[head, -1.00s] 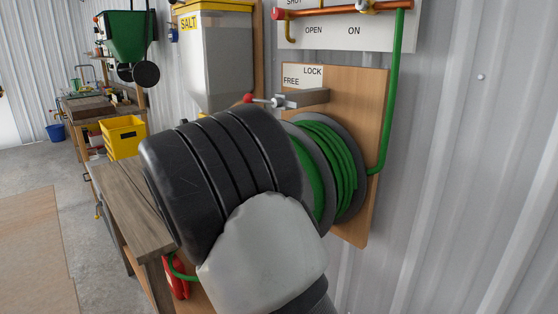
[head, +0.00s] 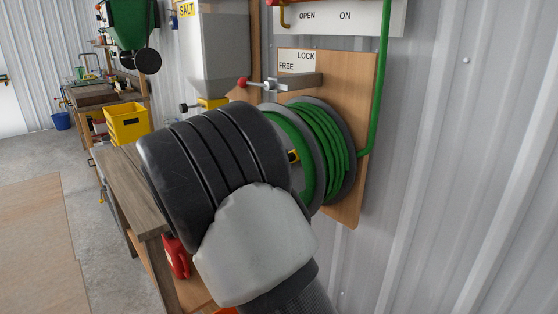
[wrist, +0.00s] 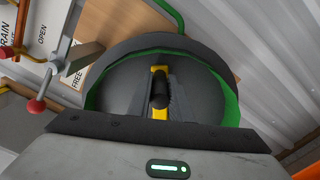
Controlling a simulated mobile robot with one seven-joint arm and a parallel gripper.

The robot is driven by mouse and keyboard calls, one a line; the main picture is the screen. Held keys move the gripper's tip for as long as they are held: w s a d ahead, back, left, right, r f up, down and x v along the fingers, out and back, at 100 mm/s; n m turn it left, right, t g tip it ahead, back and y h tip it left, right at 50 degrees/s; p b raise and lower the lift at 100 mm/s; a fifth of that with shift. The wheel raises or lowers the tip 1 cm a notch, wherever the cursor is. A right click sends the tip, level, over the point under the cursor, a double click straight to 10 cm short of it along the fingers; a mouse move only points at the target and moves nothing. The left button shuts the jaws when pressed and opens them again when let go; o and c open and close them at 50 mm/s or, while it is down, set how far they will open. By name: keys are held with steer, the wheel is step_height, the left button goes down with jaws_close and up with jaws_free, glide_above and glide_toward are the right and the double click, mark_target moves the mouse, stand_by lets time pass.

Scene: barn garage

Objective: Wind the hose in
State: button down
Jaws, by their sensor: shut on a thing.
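The hose reel (head: 351,181) is mounted on a wooden wall board, with green hose (head: 322,135) wound on it. In the wrist view I look at the reel's dark round face (wrist: 115,85). A yellow crank (wrist: 160,113) with a black handle (wrist: 161,90) stands at its middle. My gripper (wrist: 160,92) is shut on this handle. In the head view my dark wrist and pale arm link hide the fingers and most of the crank. The lock lever (head: 242,82) with a red ball sits above the reel, below a FREE/LOCK sign (head: 297,62); its ball points left, toward FREE.
A wooden bench (head: 128,185) stands left of my arm, with a yellow bin (head: 127,123) beyond it and a red can (head: 176,257) beneath. A salt dispenser (head: 212,45) hangs behind. Corrugated wall (head: 450,150) is close on the right. Open floor lies left.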

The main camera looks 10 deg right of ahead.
steer(key=shift+a+f, duration=0.1)
steer(key=shift+f, duration=0.1)
steer(key=c, duration=1.6)
jaws_free()
steer(key=shift+r, duration=0.1)
steer(key=p+v, duration=0.3)
steer(key=v, duration=1.4)
steer(key=shift+s+a, duration=0.15)
steer(key=shift+a, duration=0.05)
